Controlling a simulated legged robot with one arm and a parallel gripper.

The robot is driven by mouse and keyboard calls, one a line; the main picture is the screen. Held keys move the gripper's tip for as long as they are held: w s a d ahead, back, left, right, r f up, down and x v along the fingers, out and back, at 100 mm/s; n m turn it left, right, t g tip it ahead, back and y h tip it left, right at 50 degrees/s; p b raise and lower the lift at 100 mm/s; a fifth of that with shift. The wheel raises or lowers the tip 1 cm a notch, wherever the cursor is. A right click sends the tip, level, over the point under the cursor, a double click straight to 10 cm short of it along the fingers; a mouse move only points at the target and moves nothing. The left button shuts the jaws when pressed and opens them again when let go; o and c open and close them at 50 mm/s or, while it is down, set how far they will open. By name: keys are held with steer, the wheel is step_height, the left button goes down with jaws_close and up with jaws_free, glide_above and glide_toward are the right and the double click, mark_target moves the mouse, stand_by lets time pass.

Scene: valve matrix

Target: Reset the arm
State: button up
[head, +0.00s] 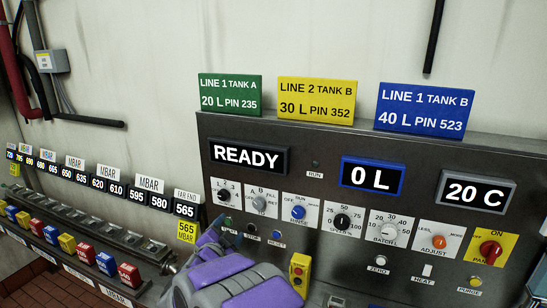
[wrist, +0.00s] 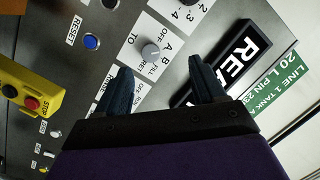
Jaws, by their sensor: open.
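My gripper (wrist: 164,82) shows in the wrist view with its two dark fingers spread apart and nothing between them. They are over the grey control panel, near the A/B fill selector knob (wrist: 150,51) and the READY display (wrist: 228,65). In the head view my purple and grey arm rises from the bottom centre, in front of the panel's lower left. Its end covers part of the row with the start, stop and reset buttons. I cannot tell from these frames whether the fingers touch the panel.
The control panel (head: 330,165) carries knobs, a 0 L display (head: 372,175) and a 20 C display (head: 477,191). A yellow box with a red button (head: 300,271) sticks out close to my arm's right. At left is a rack of coloured blocks (head: 85,252) below MBAR labels.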

steer(key=s+d+f+n+g+y, duration=0.1)
steer(key=s+d+n+g, duration=0.2)
steer(key=s+d+g, duration=0.3)
steer(key=s+d+f+n+g, duration=0.1)
steer(key=s+d+n+g, duration=0.3)
steer(key=s+d, duration=0.9)
steer(key=s+d+f+n+g+y, duration=0.1)
steer(key=s+d+n+g, duration=0.2)
steer(key=s, duration=2.6)
steer(key=d+g, duration=0.5)
steer(key=d, duration=0.2)
steer(key=shift+s+d+f+n+y, duration=0.2)
steer(key=shift+d+f+n+y, duration=0.1)
steer(key=shift+f+n, duration=0.1)
